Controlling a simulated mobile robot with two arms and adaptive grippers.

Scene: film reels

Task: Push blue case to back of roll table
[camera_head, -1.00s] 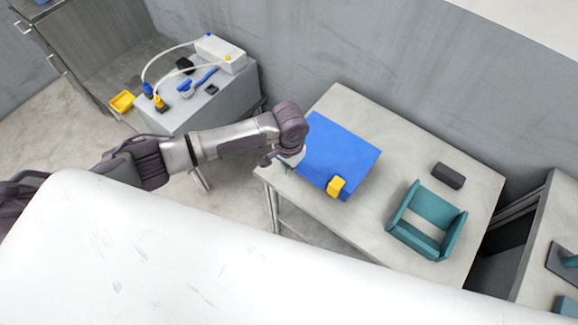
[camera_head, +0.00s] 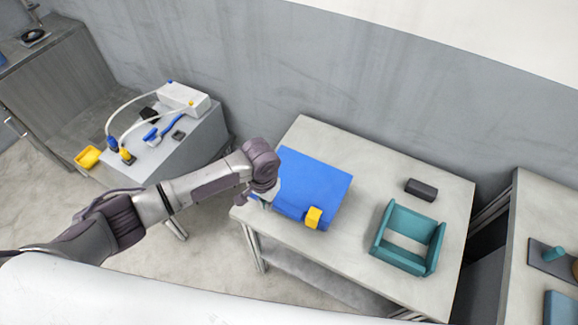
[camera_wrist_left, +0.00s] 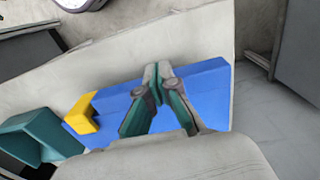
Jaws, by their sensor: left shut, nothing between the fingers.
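The blue case (camera_head: 314,182) lies on the left part of the roll table (camera_head: 370,175), with a yellow clasp (camera_head: 313,217) on its front side. In the head view my left gripper (camera_head: 262,196) is at the case's left front corner. In the left wrist view my left gripper (camera_wrist_left: 157,72) is shut and empty, in front of the blue case (camera_wrist_left: 208,90), and its fingers cover part of the case. Whether the fingertips touch the case is unclear. The yellow clasp (camera_wrist_left: 82,115) also shows there. My right gripper is out of view.
A teal cradle (camera_head: 408,240) and a dark block (camera_head: 421,189) stand on the table right of the case. Bare tabletop lies behind the case, before the grey wall (camera_head: 400,100). A side cabinet (camera_head: 170,135) with cables stands at left.

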